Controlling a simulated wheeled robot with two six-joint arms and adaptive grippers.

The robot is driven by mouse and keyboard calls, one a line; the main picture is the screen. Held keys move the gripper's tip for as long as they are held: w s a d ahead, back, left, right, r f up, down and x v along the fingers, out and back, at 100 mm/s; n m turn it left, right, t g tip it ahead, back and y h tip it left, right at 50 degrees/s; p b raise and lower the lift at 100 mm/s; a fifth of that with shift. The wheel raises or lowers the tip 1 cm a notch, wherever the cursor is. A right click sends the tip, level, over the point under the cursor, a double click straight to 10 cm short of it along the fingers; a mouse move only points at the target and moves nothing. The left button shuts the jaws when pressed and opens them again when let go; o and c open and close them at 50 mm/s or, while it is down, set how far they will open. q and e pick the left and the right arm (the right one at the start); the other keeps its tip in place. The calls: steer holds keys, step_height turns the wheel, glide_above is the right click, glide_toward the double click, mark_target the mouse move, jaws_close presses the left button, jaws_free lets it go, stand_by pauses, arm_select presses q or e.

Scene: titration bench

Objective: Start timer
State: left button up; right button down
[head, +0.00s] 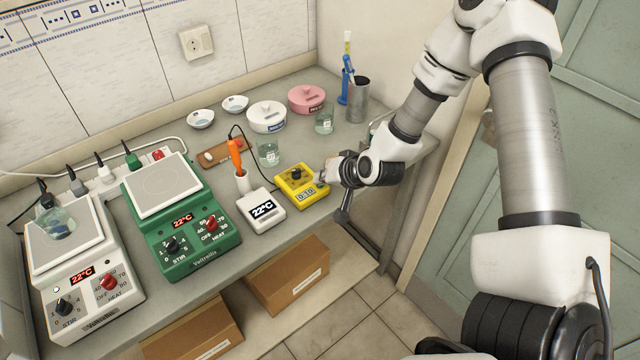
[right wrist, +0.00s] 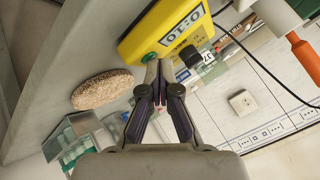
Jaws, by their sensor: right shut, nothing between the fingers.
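The yellow timer (head: 296,197) lies on the bench near its front edge, with a dark knob on top and a display that seems to read 0:10. In the right wrist view the timer (right wrist: 160,30) fills the top middle, with a green button (right wrist: 148,57) at its near corner. My right gripper (head: 326,174) is shut and empty at the timer's right side. In the right wrist view its closed fingertips (right wrist: 158,68) are right beside the green button; I cannot tell whether they touch it. My left gripper is not in view.
A white thermometer box (head: 263,210) stands left of the timer, beside a white holder with an orange-handled tool (head: 235,155). Beakers (head: 268,152) stand behind. Green (head: 190,245) and white (head: 90,290) hotplates stand left. In the right wrist view, a brown oval thing (right wrist: 102,89) lies near the fingers.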

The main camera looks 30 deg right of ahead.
steer(key=shift+r+p, duration=0.65)
steer(key=shift+r, duration=0.1)
step_height(320, 180, up, 5)
steer(key=p, duration=0.4)
steer(key=shift+r+p, duration=0.1)
steer(key=shift+p, duration=0.2)
stand_by(0.5)
steer(key=s+a+f+n+g+b, duration=0.1)
steer(key=s+a+f+n+g, duration=0.2)
steer(key=s+f, duration=0.7)
steer(key=s+a+f+n+g+h+b, duration=0.1)
steer(key=s+a+f+g, duration=0.4)
steer(key=s+f, duration=0.6)
steer(key=s+n+g+b, duration=0.1)
steer(key=s+n, duration=0.1)
steer(key=s, duration=0.4)
steer(key=shift+s+a+f+n+h, duration=0.25)
steer(key=shift+s+a+n+h, duration=0.05)
steer(key=shift+s+a, duration=0.1)
